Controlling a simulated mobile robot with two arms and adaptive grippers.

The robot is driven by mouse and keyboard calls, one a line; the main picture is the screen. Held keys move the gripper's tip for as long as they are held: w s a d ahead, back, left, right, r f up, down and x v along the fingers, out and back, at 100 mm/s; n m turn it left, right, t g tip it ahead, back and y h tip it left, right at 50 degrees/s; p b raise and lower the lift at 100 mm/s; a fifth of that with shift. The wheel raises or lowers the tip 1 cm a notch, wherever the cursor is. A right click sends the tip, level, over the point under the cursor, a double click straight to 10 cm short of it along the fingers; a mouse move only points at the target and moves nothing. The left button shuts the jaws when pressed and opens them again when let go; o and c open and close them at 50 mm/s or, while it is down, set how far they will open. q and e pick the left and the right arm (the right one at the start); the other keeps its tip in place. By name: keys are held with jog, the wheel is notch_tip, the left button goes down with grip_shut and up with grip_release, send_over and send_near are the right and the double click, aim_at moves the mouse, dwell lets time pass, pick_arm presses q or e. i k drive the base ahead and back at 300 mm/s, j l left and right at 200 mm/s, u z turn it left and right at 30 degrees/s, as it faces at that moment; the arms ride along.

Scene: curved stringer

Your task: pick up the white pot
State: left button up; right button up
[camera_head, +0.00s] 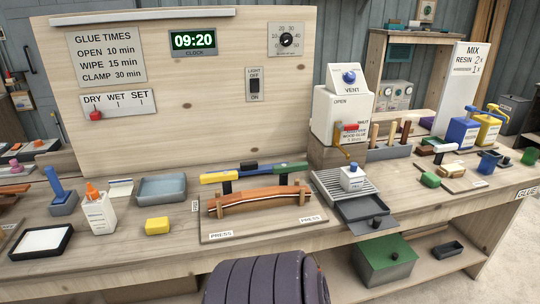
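A small white pot (352,180) with a blue knob on top and a label on its front stands upright on the grey slatted drip tray (329,188), at the right of the bench middle. Nothing is gripping the pot. Neither of my grippers is in view.
A curved wooden strip (257,199) sits in the press to the pot's left. A dark open tray (362,209) lies just in front of the pot. Tools in a rack (389,152) stand behind right. A white bottle with an orange cap (99,214) stands far left.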

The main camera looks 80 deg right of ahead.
aim_at(349, 184)
jog(key=z, duration=3.35)
jog(key=j+u, duration=0.1)
jog(key=j, duration=0.55)
jog(key=i+j+u, duration=0.1)
jog(key=j, duration=0.5)
